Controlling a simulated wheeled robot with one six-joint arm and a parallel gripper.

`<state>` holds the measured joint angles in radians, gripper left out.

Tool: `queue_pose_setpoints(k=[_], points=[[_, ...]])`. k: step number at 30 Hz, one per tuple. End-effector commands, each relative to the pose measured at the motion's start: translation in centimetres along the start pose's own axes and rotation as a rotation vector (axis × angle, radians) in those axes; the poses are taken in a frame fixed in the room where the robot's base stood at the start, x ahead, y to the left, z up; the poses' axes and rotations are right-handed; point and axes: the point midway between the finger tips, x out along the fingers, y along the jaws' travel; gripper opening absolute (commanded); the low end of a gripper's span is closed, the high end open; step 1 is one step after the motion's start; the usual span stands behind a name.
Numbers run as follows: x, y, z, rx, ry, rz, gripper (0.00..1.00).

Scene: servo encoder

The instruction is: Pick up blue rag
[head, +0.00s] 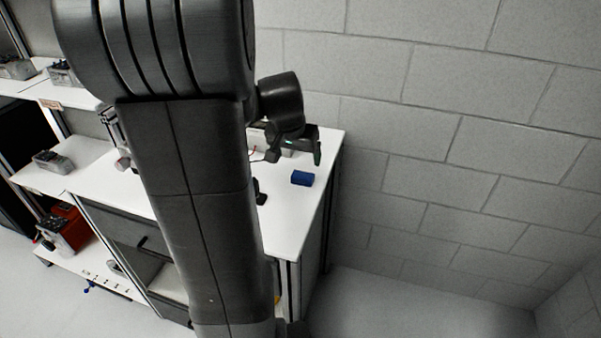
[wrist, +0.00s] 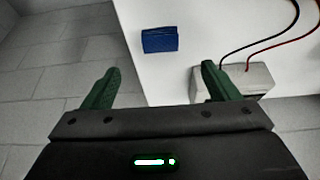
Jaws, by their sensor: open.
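The blue rag (head: 302,178) is a small folded block lying on the white worktop, near its right edge in the head view. In the wrist view the rag (wrist: 160,40) lies ahead of my gripper, between the lines of the two fingers and beyond their tips. My gripper (wrist: 160,82) has two green fingers spread wide, with nothing between them. In the head view my gripper (head: 296,157) is just above and behind the rag, apart from it. My own arm hides part of the worktop.
The white worktop (head: 326,160) ends at the right beside a block wall (head: 430,130). A grey box (wrist: 236,80) with red and black wires stands close to the right finger in the wrist view. A red bin (head: 70,232) sits on a lower shelf at left.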

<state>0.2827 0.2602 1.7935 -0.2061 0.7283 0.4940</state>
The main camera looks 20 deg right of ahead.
Motion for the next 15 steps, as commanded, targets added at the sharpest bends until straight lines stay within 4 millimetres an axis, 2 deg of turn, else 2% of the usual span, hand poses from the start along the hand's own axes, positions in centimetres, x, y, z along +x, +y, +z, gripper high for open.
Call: queue_pose_setpoints(k=[1,6,10,15], points=[[1.1,0.1,0.1,0.000,-0.005,0.002,0.82],[4.1,0.0,0.1,-0.001,-0.005,0.002,0.82],[5.5,0.0,0.1,-0.001,-0.003,0.001,0.82],[6.2,0.0,0.0,-0.001,-0.001,0.000,0.82]])
